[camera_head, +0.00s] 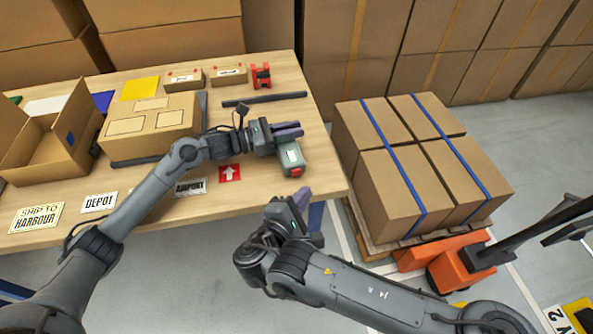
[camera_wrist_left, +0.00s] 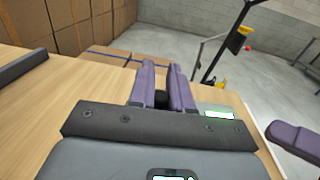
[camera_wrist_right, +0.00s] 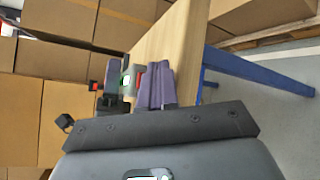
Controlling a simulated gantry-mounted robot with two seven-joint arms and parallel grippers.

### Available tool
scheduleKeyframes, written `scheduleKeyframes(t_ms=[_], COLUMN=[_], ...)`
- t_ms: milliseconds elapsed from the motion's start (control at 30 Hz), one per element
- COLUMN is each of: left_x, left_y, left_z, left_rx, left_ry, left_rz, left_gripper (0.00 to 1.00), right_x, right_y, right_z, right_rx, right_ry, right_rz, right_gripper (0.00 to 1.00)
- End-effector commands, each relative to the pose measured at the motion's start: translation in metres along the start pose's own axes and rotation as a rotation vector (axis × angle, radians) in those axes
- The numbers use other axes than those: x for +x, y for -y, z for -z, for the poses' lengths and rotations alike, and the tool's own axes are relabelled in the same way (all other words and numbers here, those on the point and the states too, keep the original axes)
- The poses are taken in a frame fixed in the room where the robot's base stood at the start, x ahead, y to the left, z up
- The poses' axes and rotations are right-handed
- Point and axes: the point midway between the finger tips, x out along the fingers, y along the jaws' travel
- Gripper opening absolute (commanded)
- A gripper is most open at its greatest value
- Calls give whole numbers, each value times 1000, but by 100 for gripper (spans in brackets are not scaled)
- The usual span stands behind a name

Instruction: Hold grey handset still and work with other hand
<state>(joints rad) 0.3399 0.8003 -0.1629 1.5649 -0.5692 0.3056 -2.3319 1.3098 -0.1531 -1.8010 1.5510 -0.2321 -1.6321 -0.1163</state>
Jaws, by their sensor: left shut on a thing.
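The grey handset (camera_head: 292,158), with a pale screen and a red end, is at the right part of the table. My left gripper (camera_head: 289,130) is shut on it from its far side. In the left wrist view a dark part of the handset (camera_wrist_left: 162,99) shows between the purple fingers, and its lit screen (camera_wrist_left: 220,114) shows to their right. My right gripper (camera_head: 303,196) is off the table's front edge, close to the handset's red end but apart from it. Its purple fingers (camera_wrist_right: 156,84) look closed together, with nothing seen between them. The fingers partly hide the handset in the right wrist view.
The wooden table (camera_head: 230,190) bears an open carton (camera_head: 45,160), a closed carton (camera_head: 150,122), small boxes, a red device (camera_head: 261,77), a dark bar (camera_head: 264,99) and labels, including a red arrow label (camera_head: 229,173). Strapped cartons (camera_head: 400,190) stand on a pallet to the right.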

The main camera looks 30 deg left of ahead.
Motion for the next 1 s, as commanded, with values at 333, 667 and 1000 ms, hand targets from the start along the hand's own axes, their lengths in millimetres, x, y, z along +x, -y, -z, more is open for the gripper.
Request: scheduleKeyframes(t_ms=[333, 667, 1000], left_x=[0, 0, 0], left_y=[0, 0, 0], left_z=[0, 0, 0], left_rx=[0, 0, 0], left_ry=[0, 0, 0], left_rz=[0, -1, -1], left_gripper=[0, 0, 0], right_x=[18, 21, 20], right_y=[-13, -15, -15], right_z=[14, 15, 15], right_rx=[0, -1, -1], right_ry=[0, 0, 0], right_rz=[0, 0, 0], right_gripper=[0, 0, 0])
